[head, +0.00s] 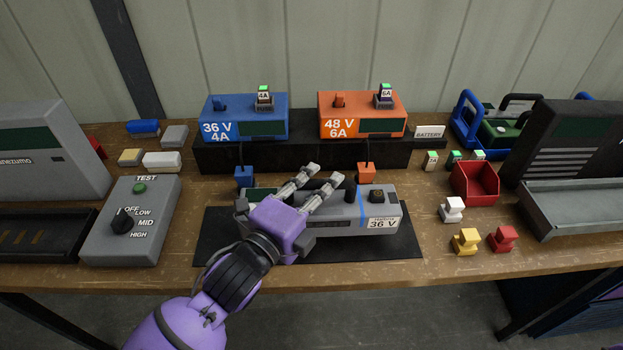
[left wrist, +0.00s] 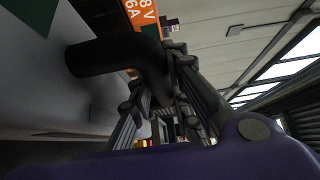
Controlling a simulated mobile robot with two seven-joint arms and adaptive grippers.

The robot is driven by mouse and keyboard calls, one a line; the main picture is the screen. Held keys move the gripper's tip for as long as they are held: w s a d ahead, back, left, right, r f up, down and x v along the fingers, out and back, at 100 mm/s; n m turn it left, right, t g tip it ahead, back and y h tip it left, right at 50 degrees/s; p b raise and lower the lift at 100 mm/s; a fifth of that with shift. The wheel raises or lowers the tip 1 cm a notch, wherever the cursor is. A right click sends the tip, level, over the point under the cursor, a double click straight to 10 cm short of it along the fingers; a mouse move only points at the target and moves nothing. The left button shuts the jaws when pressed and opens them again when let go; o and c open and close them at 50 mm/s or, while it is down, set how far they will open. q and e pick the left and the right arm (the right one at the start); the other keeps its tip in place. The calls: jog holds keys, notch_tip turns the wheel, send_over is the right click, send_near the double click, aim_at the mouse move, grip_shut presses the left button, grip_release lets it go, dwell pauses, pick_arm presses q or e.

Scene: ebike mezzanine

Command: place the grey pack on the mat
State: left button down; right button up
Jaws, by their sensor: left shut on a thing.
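The grey pack (head: 345,218) has a blue stripe, a "36 V" label and a black handle. In the head view it is over the black mat (head: 217,232) at the middle of the bench. I cannot tell whether it rests on the mat or hangs just above it. My left gripper (head: 327,178) reaches over the pack from the front and is shut on its handle. It hides the pack's middle-left part. In the left wrist view the black handle (left wrist: 115,58) runs to the fingers, beside the pack's pale grey body (left wrist: 45,95). My right gripper is not in view.
Behind the mat, a blue 36 V charger (head: 245,118) and an orange 48 V charger (head: 362,115) stand on a black riser (head: 300,155). A grey test box (head: 130,220) is at left. A red bin (head: 475,184) and small coloured blocks are at right.

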pick_arm(q)
jog(key=shift+w+d, duration=0.2)
jog(key=shift+d, duration=0.1)
jog(key=shift+f, duration=1.2)
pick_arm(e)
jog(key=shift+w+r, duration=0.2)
pick_arm(q)
jog(key=shift+f, duration=0.15)
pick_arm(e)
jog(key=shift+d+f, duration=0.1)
pick_arm(q)
jog(key=c, duration=1.9)
grip_release()
jog(key=shift+f, duration=0.5)
jog(key=shift+c, duration=0.2)
jog(key=o, duration=0.3)
jog(key=shift+s, duration=0.1)
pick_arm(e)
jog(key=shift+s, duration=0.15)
pick_arm(q)
jog(key=b+v, duration=0.1)
jog(key=v, duration=1.1)
jog(key=shift+a+b, duration=0.15)
jog(key=shift+b, duration=0.25)
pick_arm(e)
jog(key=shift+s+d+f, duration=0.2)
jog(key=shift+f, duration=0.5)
